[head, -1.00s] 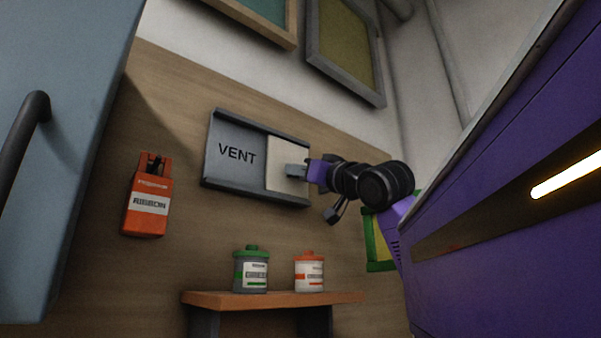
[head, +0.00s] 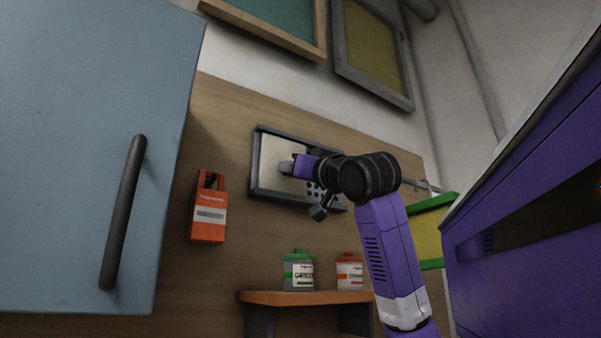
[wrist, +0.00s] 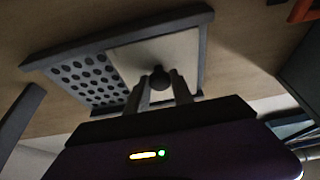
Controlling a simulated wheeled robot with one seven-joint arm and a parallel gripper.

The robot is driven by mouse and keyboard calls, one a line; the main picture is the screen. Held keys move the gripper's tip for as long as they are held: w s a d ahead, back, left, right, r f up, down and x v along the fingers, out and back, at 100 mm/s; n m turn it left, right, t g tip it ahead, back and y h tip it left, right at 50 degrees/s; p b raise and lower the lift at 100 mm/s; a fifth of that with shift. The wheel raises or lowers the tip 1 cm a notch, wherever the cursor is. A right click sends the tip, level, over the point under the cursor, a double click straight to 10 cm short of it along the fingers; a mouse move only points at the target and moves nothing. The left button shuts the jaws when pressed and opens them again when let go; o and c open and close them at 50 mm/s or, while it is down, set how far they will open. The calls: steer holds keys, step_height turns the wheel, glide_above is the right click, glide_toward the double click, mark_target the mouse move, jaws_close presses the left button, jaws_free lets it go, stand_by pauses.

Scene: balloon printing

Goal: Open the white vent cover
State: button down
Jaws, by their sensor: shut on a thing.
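The white vent cover (head: 272,154) sits at the left end of its dark grey frame (head: 290,136) on the wooden wall. A grille with round holes (head: 314,190) shows to its right, partly behind my arm. In the wrist view the cover (wrist: 183,50) fills the right part of the frame, and the holed grille (wrist: 88,78) lies bare on the left. My gripper (head: 287,168) is at the cover. In the wrist view its fingers (wrist: 160,88) are shut on the cover's dark round knob (wrist: 159,74). The VENT lettering is not visible now.
An orange ribbon box (head: 208,214) hangs left of the vent. A blue-grey door with a dark handle (head: 122,212) stands further left. Below, a green-lidded jar (head: 298,272) and a red-lidded jar (head: 349,272) stand on a small shelf (head: 290,297). A purple machine (head: 530,230) is at right.

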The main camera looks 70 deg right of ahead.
steer(key=c, duration=1.1)
jaws_free()
steer(key=shift+s+f, duration=0.1)
steer(key=b+v, duration=0.4)
steer(key=v, duration=0.3)
steer(key=shift+s+a, duration=0.2)
steer(key=shift+a, duration=0.05)
steer(key=shift+f, duration=0.15)
